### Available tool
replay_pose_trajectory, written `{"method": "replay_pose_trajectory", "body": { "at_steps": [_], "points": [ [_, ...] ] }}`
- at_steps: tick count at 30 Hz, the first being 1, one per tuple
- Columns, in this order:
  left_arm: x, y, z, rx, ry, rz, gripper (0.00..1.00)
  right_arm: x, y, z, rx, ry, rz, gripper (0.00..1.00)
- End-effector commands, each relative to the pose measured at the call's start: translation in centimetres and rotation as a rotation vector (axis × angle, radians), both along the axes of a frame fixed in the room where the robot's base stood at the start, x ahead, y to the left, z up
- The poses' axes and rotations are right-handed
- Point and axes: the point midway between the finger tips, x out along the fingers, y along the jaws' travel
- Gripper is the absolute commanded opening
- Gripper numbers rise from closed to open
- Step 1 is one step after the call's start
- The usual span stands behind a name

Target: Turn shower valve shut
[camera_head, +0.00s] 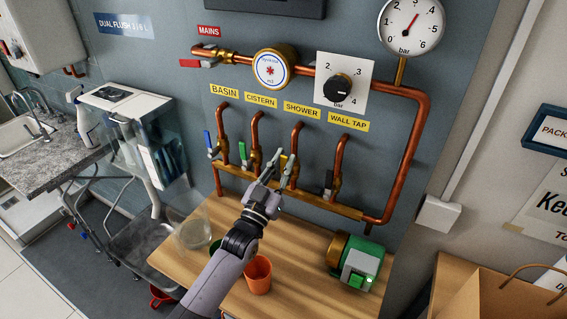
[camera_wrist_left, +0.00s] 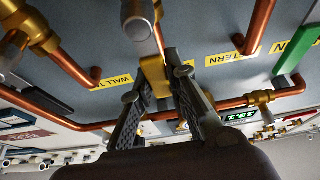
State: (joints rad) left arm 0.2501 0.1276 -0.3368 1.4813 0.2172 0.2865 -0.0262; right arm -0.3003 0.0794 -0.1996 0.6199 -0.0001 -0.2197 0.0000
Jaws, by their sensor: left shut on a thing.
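The shower valve is the third brass valve from the left, under the yellow SHOWER label (camera_head: 301,110). Its yellow lever (camera_head: 283,161) shows partly between my left fingers in the head view. My left gripper (camera_head: 280,170) reaches up to it from below. In the wrist view the yellow lever (camera_wrist_left: 155,73) lies between the two dark fingers of my left gripper (camera_wrist_left: 157,88), which is shut on it. The grey valve end (camera_wrist_left: 138,22) shows just above. Part of the valve body is hidden by the fingers in the head view. My right gripper is not in view.
The basin valve has a blue lever (camera_head: 208,140), the cistern valve a green lever (camera_head: 243,151) close at left, the wall tap valve a black lever (camera_head: 328,184). Below, an orange cup (camera_head: 258,274) and green pump (camera_head: 360,263) stand on a wooden bench (camera_head: 300,291).

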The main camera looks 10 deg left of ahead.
Motion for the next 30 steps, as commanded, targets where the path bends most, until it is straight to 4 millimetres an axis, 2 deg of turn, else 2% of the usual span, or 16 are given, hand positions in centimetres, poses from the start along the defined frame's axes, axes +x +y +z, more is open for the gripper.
{"method": "replay_pose_trajectory", "body": {
  "at_steps": [11,30],
  "points": [
    [-0.3,-1.0,-0.2,0.172,-0.057,0.000,0.00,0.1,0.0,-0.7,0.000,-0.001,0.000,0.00],
    [-1.4,-4.1,-1.8,0.743,-0.243,-0.001,0.00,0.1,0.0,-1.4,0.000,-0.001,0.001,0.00]
  ]
}}
